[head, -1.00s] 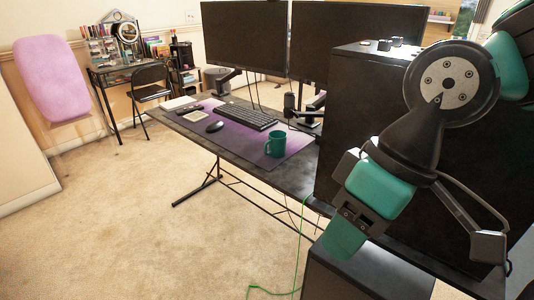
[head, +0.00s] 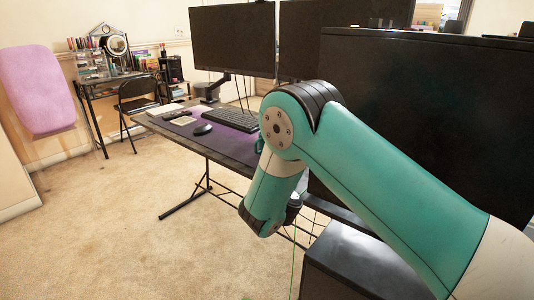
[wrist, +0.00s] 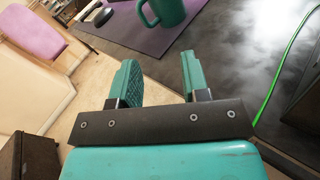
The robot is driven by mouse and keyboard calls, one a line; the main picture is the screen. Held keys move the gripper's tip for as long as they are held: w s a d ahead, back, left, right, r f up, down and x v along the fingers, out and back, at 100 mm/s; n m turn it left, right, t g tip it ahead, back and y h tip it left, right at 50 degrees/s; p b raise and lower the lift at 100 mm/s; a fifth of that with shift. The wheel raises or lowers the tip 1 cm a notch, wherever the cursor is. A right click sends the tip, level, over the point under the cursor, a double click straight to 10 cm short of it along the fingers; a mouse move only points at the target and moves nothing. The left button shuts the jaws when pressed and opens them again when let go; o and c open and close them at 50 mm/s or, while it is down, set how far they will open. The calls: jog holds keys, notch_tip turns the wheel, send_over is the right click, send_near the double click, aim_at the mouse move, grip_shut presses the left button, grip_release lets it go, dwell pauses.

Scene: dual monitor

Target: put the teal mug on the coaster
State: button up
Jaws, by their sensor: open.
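The teal mug (wrist: 170,10) stands on the purple desk mat at the top of the wrist view, its handle toward the left and its top cut off by the frame. In the head view my arm hides nearly all of it. A pale square (head: 184,120), which looks like the coaster, lies on the mat's far left part, beyond the mouse. My gripper (wrist: 159,58) is open and empty, its two teal fingers apart, short of the mug and pointing toward it. In the head view my arm covers the mug's side of the desk.
The mouse (head: 203,129) and keyboard (head: 232,117) lie on the purple mat (wrist: 140,35). Two monitors (head: 232,38) stand behind. A large black case (head: 430,110) stands on the right. A green cable (wrist: 287,62) runs along the right of the wrist view.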

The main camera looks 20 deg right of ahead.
notch_tip(320, 180, down, 2)
jog(key=a+n+t+y, duration=0.1)
jog(key=a+n+y, duration=0.1)
jog(key=n, duration=0.2)
jog(key=p, duration=0.2)
send_near(256, 148)
jog(key=w, duration=0.3)
jog(key=shift+w+d, duration=0.2)
jog(key=shift+d, duration=0.1)
jog(key=shift+w+a+f+b, duration=0.1)
jog(key=shift+w+b, duration=0.15)
jog(key=shift+w, duration=1.1)
jog(key=shift+w+f+b, duration=0.1)
jog(key=shift+w+b, duration=0.1)
jog(key=shift+w, duration=1.15)
jog(key=shift+r, duration=0.15)
grip_shut()
